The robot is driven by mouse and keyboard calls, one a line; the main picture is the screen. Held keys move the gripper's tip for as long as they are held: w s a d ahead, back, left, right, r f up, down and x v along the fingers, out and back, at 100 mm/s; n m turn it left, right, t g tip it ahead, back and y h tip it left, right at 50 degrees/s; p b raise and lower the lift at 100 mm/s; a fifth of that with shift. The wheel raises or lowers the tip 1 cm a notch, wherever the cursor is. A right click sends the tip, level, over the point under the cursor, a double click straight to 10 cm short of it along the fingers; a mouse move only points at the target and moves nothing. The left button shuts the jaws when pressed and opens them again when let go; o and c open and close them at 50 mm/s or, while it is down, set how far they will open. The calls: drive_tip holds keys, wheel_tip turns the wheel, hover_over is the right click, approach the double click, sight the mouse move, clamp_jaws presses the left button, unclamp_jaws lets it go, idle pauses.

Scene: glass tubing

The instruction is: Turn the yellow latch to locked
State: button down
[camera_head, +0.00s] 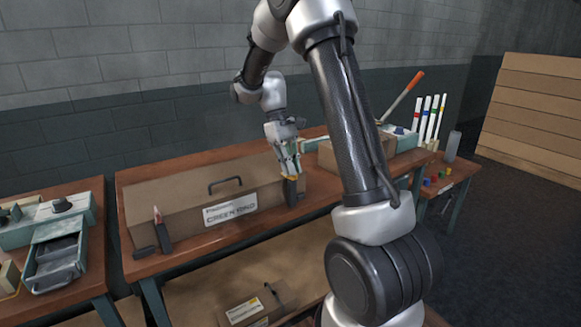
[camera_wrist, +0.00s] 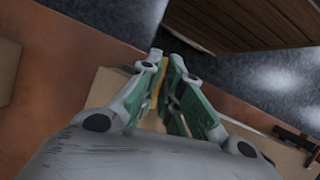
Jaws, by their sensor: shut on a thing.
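The yellow latch (camera_head: 292,178) is a small yellow piece above a dark mount (camera_head: 291,194) at the front right of a long brown case (camera_head: 185,205). My gripper (camera_head: 291,172) points down at it, and its fingers are shut on the latch. In the wrist view, a strip of yellow (camera_wrist: 157,86) shows between the green and grey fingers of my gripper (camera_wrist: 163,62). The fingers hide most of the latch, so I cannot tell its angle.
The case has a black handle (camera_head: 225,184) on top and a white label (camera_head: 230,209). A bench with a grey-green drawer unit (camera_head: 57,252) stands at left. Coloured-band tubes (camera_head: 428,118) and an orange-handled lever (camera_head: 404,95) are at right. My arm crosses the middle of the head view.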

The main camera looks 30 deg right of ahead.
drive_tip(key=shift+m+y, duration=0.3)
drive_tip(key=shift+m, duration=0.6)
drive_tip(key=c, duration=1.6)
unclamp_jaws()
drive_tip(key=v, duration=1.2)
drive_tip(key=shift+d, duration=0.1)
